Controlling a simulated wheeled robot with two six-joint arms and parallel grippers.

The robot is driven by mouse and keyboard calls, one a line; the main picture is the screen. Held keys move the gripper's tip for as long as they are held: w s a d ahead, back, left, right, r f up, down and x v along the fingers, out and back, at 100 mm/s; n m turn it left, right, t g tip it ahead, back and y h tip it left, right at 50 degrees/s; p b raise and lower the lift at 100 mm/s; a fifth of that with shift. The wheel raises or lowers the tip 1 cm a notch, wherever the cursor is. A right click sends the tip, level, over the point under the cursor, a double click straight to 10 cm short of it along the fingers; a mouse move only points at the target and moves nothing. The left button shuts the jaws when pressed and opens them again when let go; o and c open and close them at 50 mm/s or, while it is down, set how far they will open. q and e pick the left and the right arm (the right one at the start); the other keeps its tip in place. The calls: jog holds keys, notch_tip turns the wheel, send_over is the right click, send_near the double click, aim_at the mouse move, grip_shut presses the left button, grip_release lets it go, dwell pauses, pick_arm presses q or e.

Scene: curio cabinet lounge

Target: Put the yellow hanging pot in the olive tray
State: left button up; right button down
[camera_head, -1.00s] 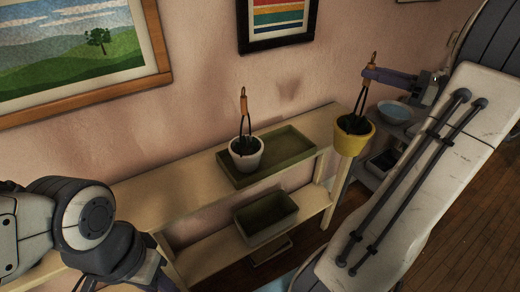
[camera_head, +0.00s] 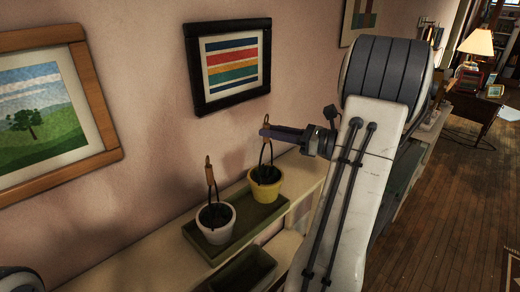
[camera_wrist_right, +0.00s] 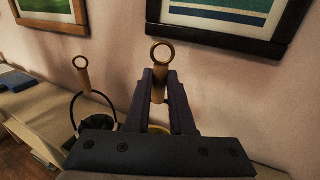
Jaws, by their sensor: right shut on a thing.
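The yellow hanging pot (camera_head: 265,190) hangs upright by its dark handle, with a tan grip and ring on top, over the far right end of the olive tray (camera_head: 240,234). I cannot tell whether its base touches the tray floor. My right gripper (camera_head: 267,131) is shut on the tan grip, which also shows between the fingers in the right wrist view (camera_wrist_right: 159,85). The pot's body is mostly hidden there. A white hanging pot (camera_head: 216,226) stands in the near left part of the tray. My left gripper is out of view.
The tray lies on a cream shelf table (camera_head: 130,272) against the pink wall. An olive bin (camera_head: 247,270) sits on the lower shelf. A striped picture (camera_head: 230,62) hangs above. The white pot's upright grip (camera_head: 210,172) rises to the left of the yellow pot.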

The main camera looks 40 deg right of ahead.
notch_tip(320, 180, down, 6)
jog(key=w+a, duration=0.2)
jog(key=shift+r+p, duration=0.2)
jog(key=shift+p, duration=0.25)
jog(key=c, duration=0.8)
grip_release()
jog(key=shift+f, duration=0.1)
jog(key=shift+o, duration=0.2)
jog(key=shift+s, duration=0.1)
jog(key=b+v, duration=0.3)
jog(key=v, duration=0.9)
